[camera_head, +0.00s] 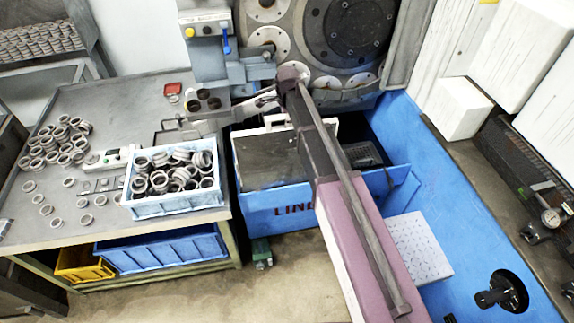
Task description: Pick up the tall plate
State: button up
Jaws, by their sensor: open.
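No object is clearly marked as the tall plate. A flat dark-grey panel with a pale edge (265,162) stands tilted in the blue machine tray, behind the blue front wall with red lettering. It is the largest plate-like thing there, but I cannot tell if it is the tall plate. Its right part is hidden behind a long mauve and dark beam (345,235). A pale, perforated flat plate (420,248) lies to the right of the beam, which covers its left edge.
A grey table (110,225) at left holds loose metal rings (60,140) and a light-blue crate (178,207) full of rings. Blue (160,247) and yellow (82,265) bins sit beneath it. The grinder with its round dark disc (345,32) stands behind. Floor shows at front.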

grip_shut()
jog(key=shift+w+r, duration=0.1)
jog(key=shift+r, duration=0.15)
notch_tip(320, 180, up, 18)
jog(key=p, duration=1.8)
jog(key=s+d, duration=0.2)
jog(key=s, duration=0.6)
jog(key=s+d, duration=0.3)
jog(key=s, duration=0.6)
jog(key=shift+s+f, duration=0.2)
jog(key=shift+f, duration=0.2)
